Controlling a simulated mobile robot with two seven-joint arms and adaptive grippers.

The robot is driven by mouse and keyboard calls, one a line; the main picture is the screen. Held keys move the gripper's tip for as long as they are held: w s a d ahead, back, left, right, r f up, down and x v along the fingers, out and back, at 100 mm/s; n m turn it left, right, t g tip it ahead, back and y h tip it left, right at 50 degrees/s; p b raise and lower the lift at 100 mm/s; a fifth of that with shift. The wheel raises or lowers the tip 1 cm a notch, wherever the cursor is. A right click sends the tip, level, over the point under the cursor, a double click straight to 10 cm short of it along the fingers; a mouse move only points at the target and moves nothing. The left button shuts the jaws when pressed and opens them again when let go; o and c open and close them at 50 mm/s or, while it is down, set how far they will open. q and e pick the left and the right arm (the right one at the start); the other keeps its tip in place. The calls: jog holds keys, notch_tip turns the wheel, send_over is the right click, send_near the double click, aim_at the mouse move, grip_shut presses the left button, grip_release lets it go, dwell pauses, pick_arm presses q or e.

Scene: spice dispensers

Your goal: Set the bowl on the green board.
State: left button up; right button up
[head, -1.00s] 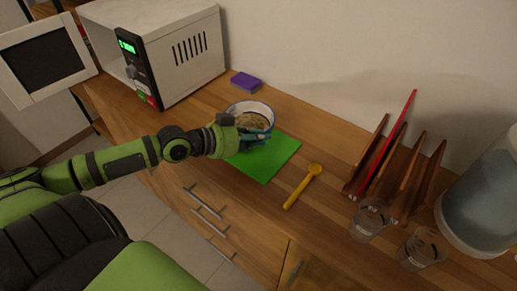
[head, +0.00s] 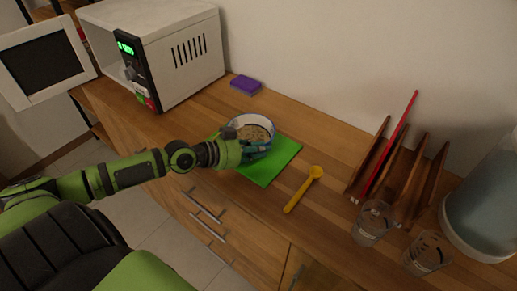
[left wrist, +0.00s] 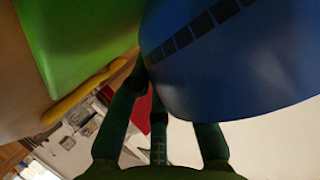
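The bowl (head: 262,124), white-rimmed with blue on its outside and pale contents, is over the far part of the green board (head: 270,170). I cannot tell whether its base touches the board. My left gripper (head: 257,150) is at the bowl's near side, its fingers closed on the wall. In the left wrist view, the blue bowl (left wrist: 235,60) fills the upper right and hides some fingertips of the left gripper (left wrist: 165,110). The green board (left wrist: 75,40) shows at the upper left there. My right gripper is not in view.
A yellow spoon (head: 303,189) lies right of the board. A purple sponge (head: 245,85) and a microwave (head: 185,55) with open door stand behind left. A wooden rack (head: 403,175), two glasses (head: 372,222) and a large clear container (head: 490,205) stand at right.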

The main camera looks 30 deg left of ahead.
pick_arm(q)
jog(key=o, duration=0.3)
jog(key=shift+r, duration=0.15)
